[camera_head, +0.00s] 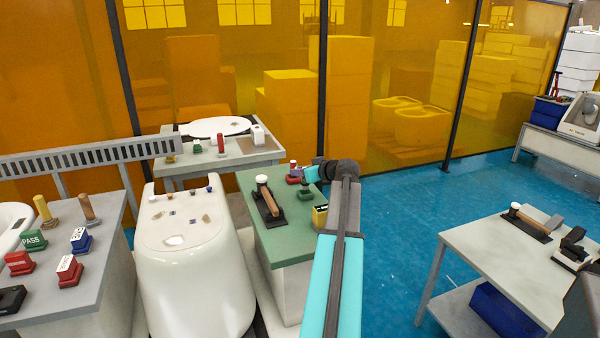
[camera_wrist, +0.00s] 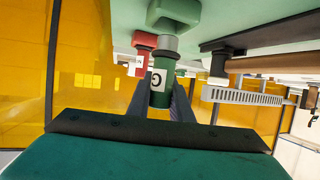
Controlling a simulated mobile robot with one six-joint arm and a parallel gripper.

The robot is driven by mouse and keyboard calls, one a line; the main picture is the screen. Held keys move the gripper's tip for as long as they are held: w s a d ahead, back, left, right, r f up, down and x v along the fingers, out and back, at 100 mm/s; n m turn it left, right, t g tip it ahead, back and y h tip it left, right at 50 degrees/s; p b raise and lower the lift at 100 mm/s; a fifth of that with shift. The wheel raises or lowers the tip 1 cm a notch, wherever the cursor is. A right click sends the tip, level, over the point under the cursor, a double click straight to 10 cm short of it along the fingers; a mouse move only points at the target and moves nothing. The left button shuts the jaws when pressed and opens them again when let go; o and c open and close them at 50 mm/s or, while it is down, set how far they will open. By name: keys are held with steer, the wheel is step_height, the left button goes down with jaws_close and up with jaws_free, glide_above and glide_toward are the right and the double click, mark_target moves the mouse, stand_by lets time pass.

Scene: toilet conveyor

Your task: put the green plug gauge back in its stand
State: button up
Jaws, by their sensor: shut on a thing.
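The green plug gauge (camera_wrist: 160,97) is in the wrist view, with a white letter label on its green handle. My gripper (camera_wrist: 160,104) is shut on the handle, one dark finger on each side. The gauge's grey end points at the green stand (camera_wrist: 178,9) on the bench top, which shows at the top of this upside-down view. The grey end lines up closely with the stand; I cannot tell how far in it sits. In the head view my gripper (camera_head: 311,174) is at the far right of the green bench (camera_head: 273,238); the gauge is hidden there.
A red gauge in a red stand (camera_wrist: 146,40) is close beside the green one; it also shows in the head view (camera_head: 293,172). A wooden-handled tool on a black base (camera_head: 268,202) and a yellow box (camera_head: 320,214) are on the same bench.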

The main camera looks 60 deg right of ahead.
steer(key=shift+f+b, duration=1.25)
steer(key=shift+f, duration=0.15)
steer(key=o, duration=1)
steer(key=shift+s, duration=0.15)
steer(key=v, duration=1.3)
steer(key=shift+s+a+r+b, duration=0.15)
steer(key=shift+s+a+b, duration=0.05)
steer(key=shift+b, duration=0.15)
